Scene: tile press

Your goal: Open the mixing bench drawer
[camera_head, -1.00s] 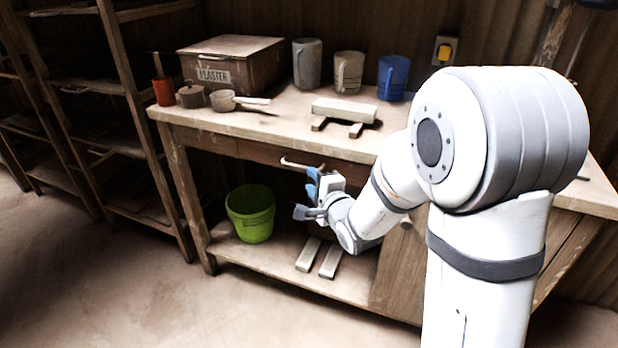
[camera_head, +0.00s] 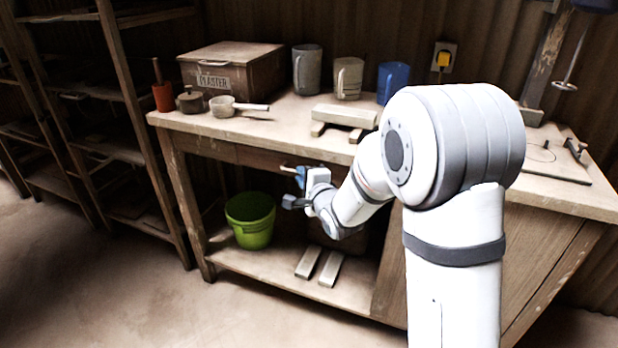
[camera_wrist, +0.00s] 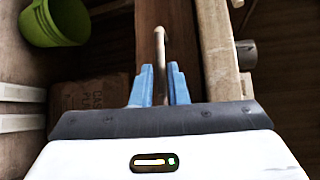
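The mixing bench drawer (camera_head: 240,155) is a dark wooden front under the bench top. Its pale bar handle (camera_head: 288,168) stands out from the front. The front looks flush with the bench frame. My gripper (camera_head: 302,178) is at the handle, below the bench top's front edge. In the wrist view the handle (camera_wrist: 160,48) runs between the blue fingers of my gripper (camera_wrist: 160,85), which lie close against it on both sides. Part of the handle is hidden by the gripper. The drawer's right part is hidden behind my arm.
On the bench top (camera_head: 275,137) are a plaster box (camera_head: 232,78), a small pot (camera_head: 190,99), a saucepan (camera_head: 224,106), several jugs and a pale block on wooden strips. A green bucket (camera_head: 250,220) and two pale bars (camera_head: 319,266) are on the lower shelf. The floor in front is clear.

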